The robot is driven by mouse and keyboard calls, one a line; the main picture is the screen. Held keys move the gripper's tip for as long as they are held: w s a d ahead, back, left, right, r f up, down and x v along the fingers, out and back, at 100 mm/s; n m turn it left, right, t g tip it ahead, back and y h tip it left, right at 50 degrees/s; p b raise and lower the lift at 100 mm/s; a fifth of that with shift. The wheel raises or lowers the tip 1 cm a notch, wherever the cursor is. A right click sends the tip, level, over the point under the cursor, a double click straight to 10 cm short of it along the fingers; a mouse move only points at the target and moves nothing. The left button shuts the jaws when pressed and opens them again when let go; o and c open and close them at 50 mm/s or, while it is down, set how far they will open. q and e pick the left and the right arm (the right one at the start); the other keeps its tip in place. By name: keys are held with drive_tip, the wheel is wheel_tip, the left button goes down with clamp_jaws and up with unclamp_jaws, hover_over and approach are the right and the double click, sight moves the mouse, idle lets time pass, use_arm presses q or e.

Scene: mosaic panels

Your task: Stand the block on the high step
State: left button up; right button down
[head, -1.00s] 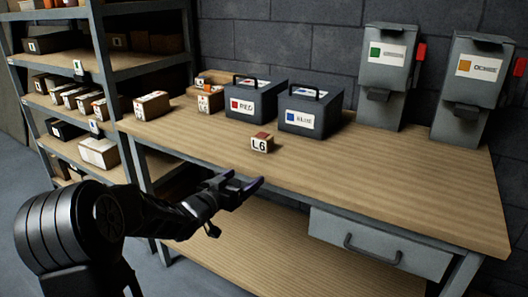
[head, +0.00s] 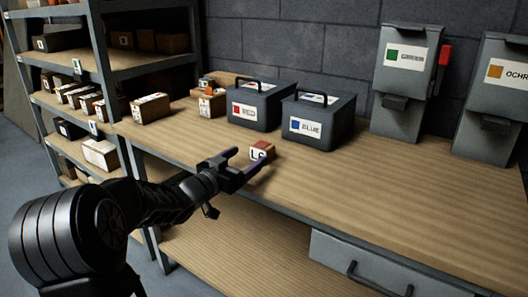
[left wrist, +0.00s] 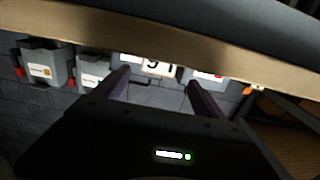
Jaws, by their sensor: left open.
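The block (head: 263,149), marked L6 with a reddish top, sits on the wooden workbench in front of the dark boxes. In the left wrist view its face (left wrist: 158,68) shows upside down, beyond and between my fingers. My left gripper (head: 247,159) is open just in front of the block, fingers pointing at it; the near finger partly covers its label in the head view. I cannot tell whether they touch. A pale wooden raised piece (head: 222,77) at the bench's back left may be the high step; boxes partly hide it. My right gripper is not in view.
A dark box labelled RED (head: 262,104) and one labelled BLUE (head: 318,116) stand behind the block. Small boxes (head: 211,104) stand at the left. The workbench (head: 400,190) is clear on the right.

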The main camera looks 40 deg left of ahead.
sight(258, 150)
use_arm(q)
drive_tip(key=shift+w, duration=1.4)
drive_tip(key=w, duration=0.5)
drive_tip(key=shift+w+r, duration=0.1)
drive_tip(key=shift+c, duration=0.4)
drive_tip(key=c, duration=1.5)
wheel_tip(258, 150, up, 10)
drive_tip(key=p, duration=0.2)
drive_tip(key=shift+p, duration=0.35)
drive_tip(key=shift+c, duration=0.2)
